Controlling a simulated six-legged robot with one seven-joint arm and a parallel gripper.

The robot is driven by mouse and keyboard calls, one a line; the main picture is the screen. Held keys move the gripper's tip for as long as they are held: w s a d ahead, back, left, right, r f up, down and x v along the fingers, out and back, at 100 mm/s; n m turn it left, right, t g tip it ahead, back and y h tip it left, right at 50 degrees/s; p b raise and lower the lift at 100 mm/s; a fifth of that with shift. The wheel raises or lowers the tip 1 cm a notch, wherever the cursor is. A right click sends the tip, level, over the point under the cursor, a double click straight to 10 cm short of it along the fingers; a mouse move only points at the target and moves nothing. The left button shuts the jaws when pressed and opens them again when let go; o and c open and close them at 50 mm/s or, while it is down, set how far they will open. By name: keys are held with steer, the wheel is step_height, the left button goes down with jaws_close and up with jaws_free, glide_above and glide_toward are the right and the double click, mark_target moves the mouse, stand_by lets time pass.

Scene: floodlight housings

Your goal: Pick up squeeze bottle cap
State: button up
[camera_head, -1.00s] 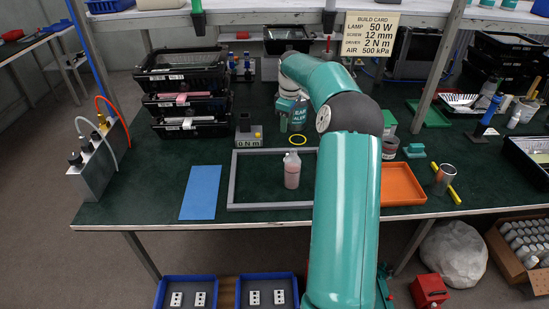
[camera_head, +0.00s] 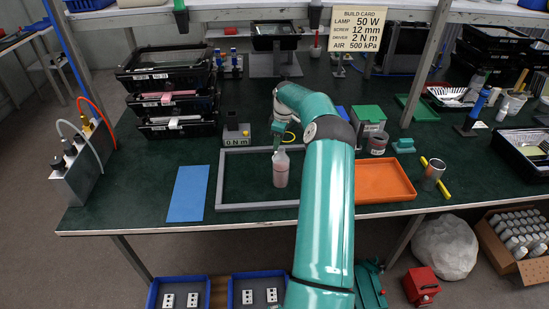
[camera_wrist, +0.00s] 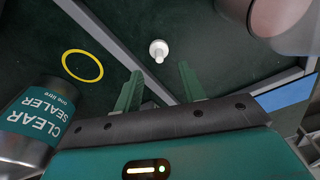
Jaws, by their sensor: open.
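The squeeze bottle cap, a small white piece with a round head and a short stem (camera_wrist: 158,51), lies on the dark green surface in the wrist view. It is beside a grey frame bar, beyond my fingertips. My gripper (camera_wrist: 161,84) is open, its two green fingers apart with nothing between them. In the head view, my gripper (camera_head: 277,138) is low near the back edge of the grey frame, behind the squeeze bottle. The squeeze bottle (camera_head: 281,168) stands upright inside the frame with pinkish contents. I cannot make out the cap in the head view.
The grey frame (camera_head: 219,180) lies on the table. A yellow ring (camera_wrist: 82,65) and a can labelled clear sealer (camera_wrist: 38,118) are left of my fingers in the wrist view. A blue mat (camera_head: 187,194) and an orange tray (camera_head: 384,182) flank the frame.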

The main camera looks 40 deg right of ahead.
mark_target(276, 152)
steer(key=shift+f, duration=0.95)
steer(key=shift+w+a+f, duration=0.1)
steer(key=shift+w+f, duration=0.05)
steer(key=shift+f, duration=0.75)
steer(key=shift+w+a+f, duration=0.1)
steer(key=shift+w+f, duration=0.1)
steer(key=shift+f, duration=0.65)
steer(key=shift+w+f, duration=0.15)
steer(key=shift+f, duration=0.75)
steer(key=c, duration=0.7)
